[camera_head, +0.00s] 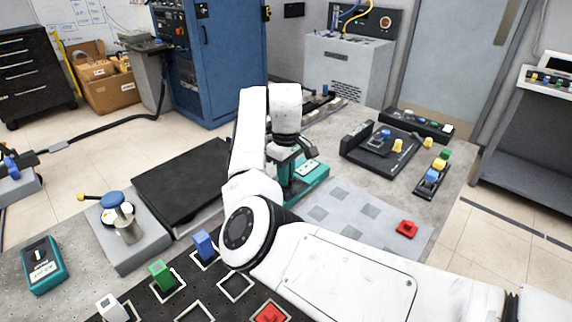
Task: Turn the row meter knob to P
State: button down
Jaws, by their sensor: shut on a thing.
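A second teal meter (43,267) with a dark dial and a white mark lies at the far left, apart from my gripper.
A black mat (228,303) with white squares holds green, blue, white and red blocks in front. A black plate (185,182) lies left of my arm. A red block (407,229) sits on the pale grid sheet (340,222). Dark fixtures (384,163) stand at right.

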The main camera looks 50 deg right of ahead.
jog(key=m+p, duration=0.2)
jog(key=p, duration=0.1)
jog(key=shift+r+m, duration=0.25)
jog(key=shift+m, duration=0.15)
jog(key=m+p, duration=0.2)
jog(key=m, duration=0.1)
jog(key=shift+m+p, duration=0.3)
jog(key=m+p, duration=0.2)
jog(key=m, duration=0.4)
jog(key=shift+f+p, duration=0.2)
jog(key=shift+p, duration=0.1)
jog(key=c, duration=1.1)
grip_release()
jog(key=shift+c, duration=0.2)
jog(key=shift+r, duration=0.1)
notch_tip(320, 180, up, 11)
jog(key=shift+f+b, duration=0.2)
jog(key=shift+b, duration=0.2)
